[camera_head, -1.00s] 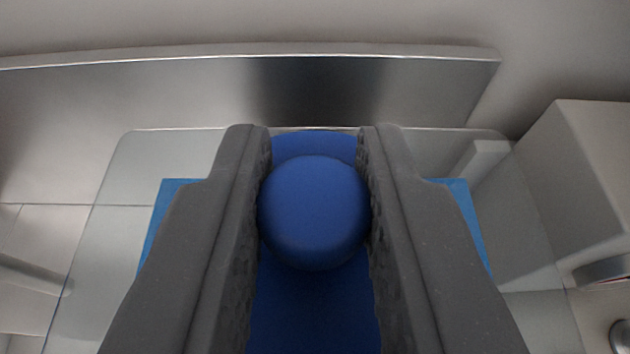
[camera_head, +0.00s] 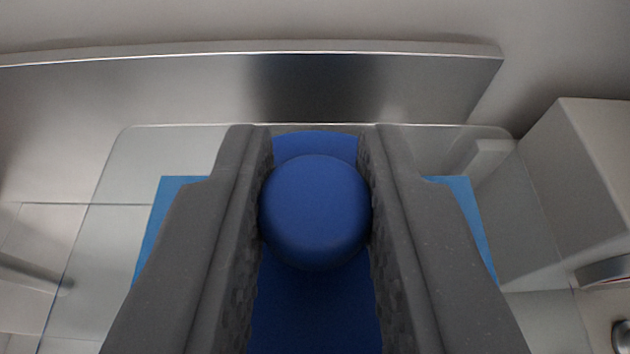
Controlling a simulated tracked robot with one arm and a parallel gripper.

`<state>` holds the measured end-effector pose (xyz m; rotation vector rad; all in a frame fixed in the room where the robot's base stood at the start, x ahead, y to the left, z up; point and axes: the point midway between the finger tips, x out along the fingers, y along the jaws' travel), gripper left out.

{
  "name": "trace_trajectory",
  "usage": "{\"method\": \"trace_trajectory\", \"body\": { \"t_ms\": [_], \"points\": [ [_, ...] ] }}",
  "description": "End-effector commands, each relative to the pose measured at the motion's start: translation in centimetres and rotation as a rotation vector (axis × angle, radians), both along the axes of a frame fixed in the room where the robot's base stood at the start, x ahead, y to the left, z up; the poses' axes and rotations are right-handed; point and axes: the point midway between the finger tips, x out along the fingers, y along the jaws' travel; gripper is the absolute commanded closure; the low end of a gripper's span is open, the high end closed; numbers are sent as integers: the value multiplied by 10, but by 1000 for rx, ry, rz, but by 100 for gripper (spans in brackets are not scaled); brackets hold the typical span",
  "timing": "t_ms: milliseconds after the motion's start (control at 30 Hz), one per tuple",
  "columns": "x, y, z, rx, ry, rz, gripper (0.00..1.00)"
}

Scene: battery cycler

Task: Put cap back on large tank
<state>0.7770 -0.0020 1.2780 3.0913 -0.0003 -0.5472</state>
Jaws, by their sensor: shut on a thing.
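My gripper (camera_head: 315,205) is shut on a blue round knob, which I take to be the cap's handle (camera_head: 315,212). The knob sits between the two dark grey, textured fingers near their tips. A wider blue disc-like part, likely the cap (camera_head: 314,146), shows behind and below the knob. A clear, glassy tank (camera_head: 105,215) with rounded corners lies beneath the gripper, with blue (camera_head: 165,205) showing inside it on both sides of the fingers. The fingers hide the middle of the tank. I cannot tell whether the cap touches the tank.
A brushed metal panel (camera_head: 380,85) runs behind the tank. A grey box-like block (camera_head: 585,185) stands close at the right, with a metal fitting (camera_head: 605,272) on it. A metal rod (camera_head: 35,272) shows at the left.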

Motion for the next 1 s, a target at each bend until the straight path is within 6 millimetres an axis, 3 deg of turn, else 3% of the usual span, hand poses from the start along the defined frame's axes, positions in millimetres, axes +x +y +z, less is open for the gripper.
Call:
{"method": "trace_trajectory", "body": {
  "t_ms": [400,433,500,733,800,1000],
  "points": [
    [0,0,0,0,0,0,100],
    [0,0,0,0,0,0,76],
    [0,0,0,0,0,0,56],
    [0,0,0,0,0,0,50],
    [0,0,0,0,0,0,31],
    [0,0,0,0,0,0,31]
  ]
}}
